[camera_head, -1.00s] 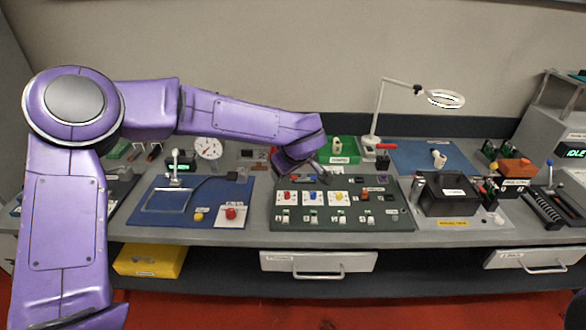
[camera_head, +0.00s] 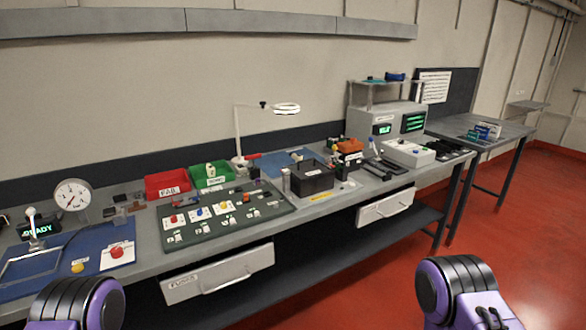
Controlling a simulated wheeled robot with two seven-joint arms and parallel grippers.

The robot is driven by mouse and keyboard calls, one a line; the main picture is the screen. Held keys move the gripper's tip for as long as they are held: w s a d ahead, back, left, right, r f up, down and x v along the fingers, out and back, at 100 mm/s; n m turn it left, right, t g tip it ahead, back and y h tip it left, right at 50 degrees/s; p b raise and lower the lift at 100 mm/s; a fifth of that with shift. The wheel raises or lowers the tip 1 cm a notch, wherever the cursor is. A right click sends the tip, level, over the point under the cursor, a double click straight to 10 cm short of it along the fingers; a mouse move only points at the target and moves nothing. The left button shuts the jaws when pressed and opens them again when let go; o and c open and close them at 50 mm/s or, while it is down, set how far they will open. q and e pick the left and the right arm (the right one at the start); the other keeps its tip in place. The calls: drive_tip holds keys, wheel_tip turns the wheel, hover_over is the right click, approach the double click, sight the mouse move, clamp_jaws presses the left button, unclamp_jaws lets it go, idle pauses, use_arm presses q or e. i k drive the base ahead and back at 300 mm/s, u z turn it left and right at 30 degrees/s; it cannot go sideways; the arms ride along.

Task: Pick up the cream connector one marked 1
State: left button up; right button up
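A small cream piece (camera_head: 210,169) stands in the green bin (camera_head: 219,183) at the back of the bench. Another cream piece (camera_head: 296,157) sits on the blue mat (camera_head: 270,165) behind the black box. Both are too small to read any mark, so I cannot tell which is connector 1. Only purple and black parts of my two arms show at the bottom left and bottom right, in front of the bench and away from both pieces. I see no fingertips of either gripper.
A red bin (camera_head: 168,186) stands left of the green bin. A dark green board (camera_head: 265,211) with coloured buttons lies in front. A black box (camera_head: 311,180) and a lamp (camera_head: 238,135) stand nearby. A drawer (camera_head: 220,273) is under the bench; red floor is open at right.

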sight(298, 156)
drive_tip(key=z, duration=0.7)
drive_tip(key=i, duration=0.45)
drive_tip(key=z, duration=0.9)
drive_tip(key=i, duration=1.6)
drive_tip(key=u, duration=0.65)
